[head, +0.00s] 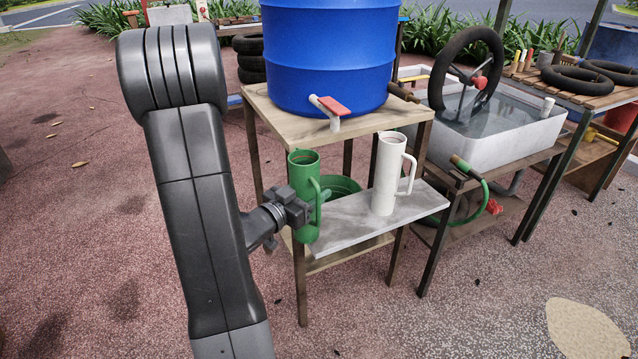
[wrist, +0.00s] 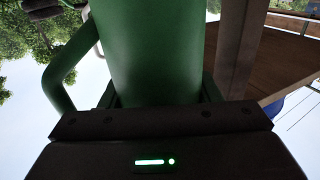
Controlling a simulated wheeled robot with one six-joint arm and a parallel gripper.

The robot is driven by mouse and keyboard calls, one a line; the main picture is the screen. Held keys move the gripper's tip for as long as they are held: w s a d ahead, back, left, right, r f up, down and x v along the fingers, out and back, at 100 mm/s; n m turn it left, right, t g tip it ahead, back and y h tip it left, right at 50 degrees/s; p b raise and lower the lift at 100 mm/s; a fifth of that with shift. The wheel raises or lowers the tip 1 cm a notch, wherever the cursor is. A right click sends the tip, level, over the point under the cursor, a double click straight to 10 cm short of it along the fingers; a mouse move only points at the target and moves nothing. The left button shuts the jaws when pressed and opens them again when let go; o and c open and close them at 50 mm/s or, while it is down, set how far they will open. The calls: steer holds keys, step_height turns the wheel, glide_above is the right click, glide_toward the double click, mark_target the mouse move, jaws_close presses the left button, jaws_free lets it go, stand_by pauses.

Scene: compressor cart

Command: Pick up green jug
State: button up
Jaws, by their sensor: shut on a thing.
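The fingertips are mostly hidden by the jug. I cannot tell whether the jug's base touches the board.
A white jug (head: 387,175) stands to the right on the grey board (head: 345,222). A blue barrel (head: 325,50) with a red-handled tap sits on the wooden stand (head: 290,130) above. A water tub (head: 500,125) with a dark wheel is at right. The ground at front is clear.

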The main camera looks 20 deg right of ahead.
steer(key=v, duration=0.7)
steer(key=shift+a+p, duration=0.2)
steer(key=shift+p, duration=0.2)
steer(key=shift+s, duration=0.1)
steer(key=shift+a, duration=0.1)
